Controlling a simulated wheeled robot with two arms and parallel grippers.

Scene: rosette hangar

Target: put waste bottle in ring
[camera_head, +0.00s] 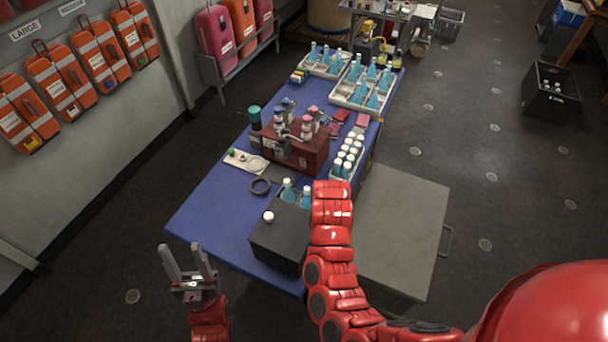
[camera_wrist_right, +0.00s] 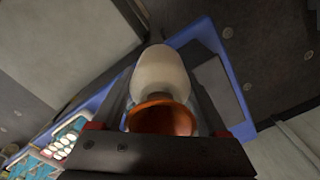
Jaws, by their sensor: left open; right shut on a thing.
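In that view the bottle is above the blue table's edge. In the head view my right arm hides the right gripper and the bottle. My left gripper (camera_head: 190,265) is open and empty, off the table's near left edge.
A dark box (camera_head: 283,238) stands at the table's near end, with blue bottles (camera_head: 288,190) behind it. A red case (camera_head: 290,153) with small bottles stands beyond the ring. White racks (camera_head: 345,97) of blue bottles are farther back. A grey cabinet (camera_head: 400,225) stands right.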

